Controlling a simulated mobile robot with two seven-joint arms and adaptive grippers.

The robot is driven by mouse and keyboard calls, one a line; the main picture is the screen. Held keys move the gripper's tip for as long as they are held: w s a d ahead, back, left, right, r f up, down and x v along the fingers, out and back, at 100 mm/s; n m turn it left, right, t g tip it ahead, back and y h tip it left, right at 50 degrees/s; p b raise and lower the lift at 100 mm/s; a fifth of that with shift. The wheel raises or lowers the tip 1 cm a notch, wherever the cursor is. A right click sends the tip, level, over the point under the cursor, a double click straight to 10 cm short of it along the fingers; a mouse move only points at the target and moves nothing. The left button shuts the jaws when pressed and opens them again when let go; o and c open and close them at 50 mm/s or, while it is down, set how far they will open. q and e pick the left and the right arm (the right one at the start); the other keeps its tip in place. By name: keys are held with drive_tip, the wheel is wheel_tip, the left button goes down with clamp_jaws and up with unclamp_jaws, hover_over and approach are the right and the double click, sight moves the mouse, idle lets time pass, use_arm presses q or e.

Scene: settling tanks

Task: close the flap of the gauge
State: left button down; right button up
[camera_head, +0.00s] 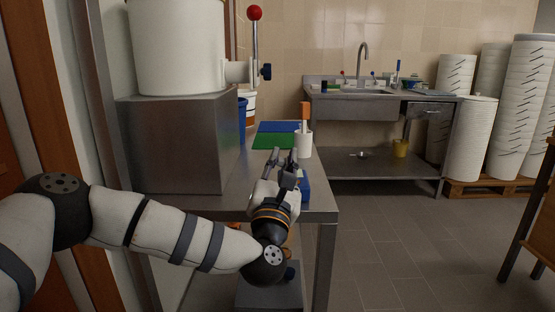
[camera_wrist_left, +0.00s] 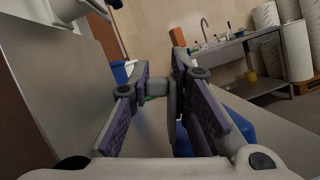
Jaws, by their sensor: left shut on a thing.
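A blue body, which looks like the gauge (camera_head: 305,188), stands near the right edge of the steel table. It is partly hidden behind my left gripper (camera_head: 284,162). In the left wrist view the blue gauge body (camera_wrist_left: 238,122) shows low on the right, behind one finger. A grey upright piece, apparently its flap (camera_wrist_left: 173,108), stands between the fingers of my left gripper (camera_wrist_left: 164,72), which is shut on it. The fingers hide much of the flap, so its exact angle is hard to tell. My right gripper is not in view.
A white cup (camera_head: 304,146) with an orange-handled tool stands just behind my gripper. Green (camera_head: 274,141) and blue mats lie farther back. A steel box (camera_head: 183,145) with a large white tank (camera_head: 178,45) fills the left. A sink bench (camera_head: 375,107) stands behind; open floor lies right.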

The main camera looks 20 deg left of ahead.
use_arm(q)
drive_tip(key=shift+w+d+m+h, duration=0.1)
drive_tip(key=shift+d+m+h, duration=0.25)
drive_tip(key=shift+m, duration=0.65)
drive_tip(key=c, duration=1.6)
unclamp_jaws()
drive_tip(key=shift+o, duration=0.2)
drive_tip(key=v, duration=1.2)
drive_tip(key=shift+a, duration=0.1)
